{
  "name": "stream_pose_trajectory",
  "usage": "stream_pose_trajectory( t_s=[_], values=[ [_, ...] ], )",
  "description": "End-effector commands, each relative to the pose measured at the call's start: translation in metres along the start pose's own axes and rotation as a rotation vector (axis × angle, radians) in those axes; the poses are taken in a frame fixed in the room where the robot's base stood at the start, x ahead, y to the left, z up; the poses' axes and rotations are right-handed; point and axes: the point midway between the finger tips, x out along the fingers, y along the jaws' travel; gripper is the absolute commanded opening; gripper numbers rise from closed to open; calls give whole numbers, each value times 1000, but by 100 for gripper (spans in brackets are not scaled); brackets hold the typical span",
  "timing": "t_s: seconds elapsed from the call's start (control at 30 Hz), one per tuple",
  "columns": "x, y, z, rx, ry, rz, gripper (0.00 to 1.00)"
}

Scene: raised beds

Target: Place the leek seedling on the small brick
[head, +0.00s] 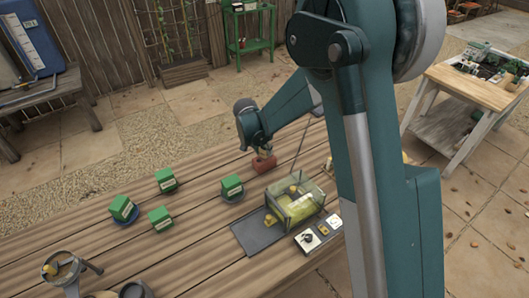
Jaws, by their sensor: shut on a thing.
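My gripper (261,152) is small in the head view, pointing down over the far part of the plank table. It is shut on a small reddish-brown block (264,164), which may be the small brick. I cannot tell whether the block touches the planks. Several green cubes with pale labels stand to the left: one at the left (122,207), one behind it (166,179), one in front (161,218) and one nearer my gripper (232,187). The labels are too small to read, so I cannot tell which thing is the leek seedling.
A clear box (295,203) with yellow contents stands right of a dark flat panel (258,232). A small switch-like device (308,240) lies in front. A metal pot-like item (68,270) is at the front left. My arm hides the table's right part. Bare planks lie between the cubes.

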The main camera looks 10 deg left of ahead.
Motion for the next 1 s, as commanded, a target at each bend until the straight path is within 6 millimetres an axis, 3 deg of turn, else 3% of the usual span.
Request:
stream_pose_trajectory(
  t_s=[0.17, 0.63, 0.67, 0.77, 1.0],
  values=[
    [13, 0, 6, 0, 0, 0, 13],
    [18, 0, 7, 0, 0, 0, 13],
    [18, 0, 7, 0, 0, 0, 26],
    [17, 0, 7, 0, 0, 0, 40],
    [17, 0, 7, 0, 0, 0, 40]
  ],
)
